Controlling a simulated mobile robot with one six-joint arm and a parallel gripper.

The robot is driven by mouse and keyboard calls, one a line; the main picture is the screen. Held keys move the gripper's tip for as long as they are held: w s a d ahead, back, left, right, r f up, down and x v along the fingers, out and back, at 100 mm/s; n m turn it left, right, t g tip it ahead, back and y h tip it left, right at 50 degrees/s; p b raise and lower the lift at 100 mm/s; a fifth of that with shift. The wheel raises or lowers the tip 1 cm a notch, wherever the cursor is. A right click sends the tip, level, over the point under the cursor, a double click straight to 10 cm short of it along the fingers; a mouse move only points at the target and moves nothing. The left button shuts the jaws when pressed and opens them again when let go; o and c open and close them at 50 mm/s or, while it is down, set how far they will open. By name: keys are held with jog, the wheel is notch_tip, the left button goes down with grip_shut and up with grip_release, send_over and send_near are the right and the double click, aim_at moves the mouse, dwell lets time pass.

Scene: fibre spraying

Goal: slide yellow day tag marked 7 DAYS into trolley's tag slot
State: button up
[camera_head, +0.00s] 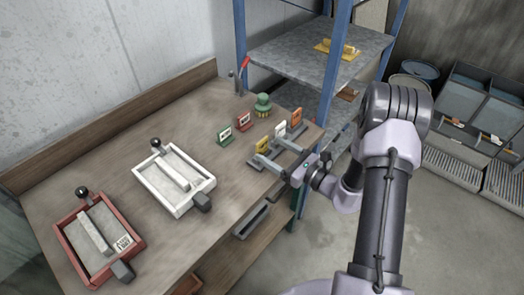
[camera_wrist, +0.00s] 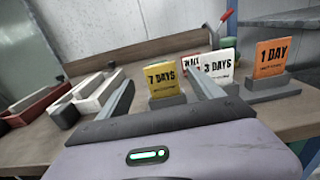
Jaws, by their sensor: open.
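The yellow day tag marked 7 DAYS (camera_wrist: 165,78) stands upright in a grey holder (camera_wrist: 167,101) on the bench. It also shows in the head view (camera_head: 262,144). My gripper (camera_head: 266,150) is open just in front of it. In the wrist view my two fingers (camera_wrist: 160,80) reach forward on either side of the tag, with gaps to both sides, and nothing is held. I cannot pick out the trolley or its tag slot for sure. Grey units (camera_head: 478,108) with orange and white pieces stand on the floor at the right.
A white 3 DAYS tag (camera_wrist: 216,66) and an orange 1 DAY tag (camera_wrist: 270,56) stand right of the yellow one. White (camera_head: 150,186) and red (camera_head: 72,262) trays lie left. A blue-posted shelf (camera_head: 290,50) stands behind.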

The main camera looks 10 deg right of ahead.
aim_at(263, 142)
jog(key=b+x, duration=0.1)
jog(key=x, duration=0.4)
jog(key=shift+w+f, duration=0.1)
jog(key=shift+w, duration=0.05)
jog(key=c, duration=1.4)
jog(key=shift+r, duration=0.45)
notch_tip(263, 142, up, 3)
jog(key=shift+f+p, duration=0.1)
jog(key=shift+p, duration=0.8)
jog(key=s+d, duration=0.1)
jog(key=s, duration=0.4)
jog(key=s+d+r+p, duration=0.1)
jog(key=s, duration=1)
jog(key=shift+d+r+p, duration=0.2)
jog(key=shift+d+p, duration=0.15)
jog(key=shift+d, duration=0.05)
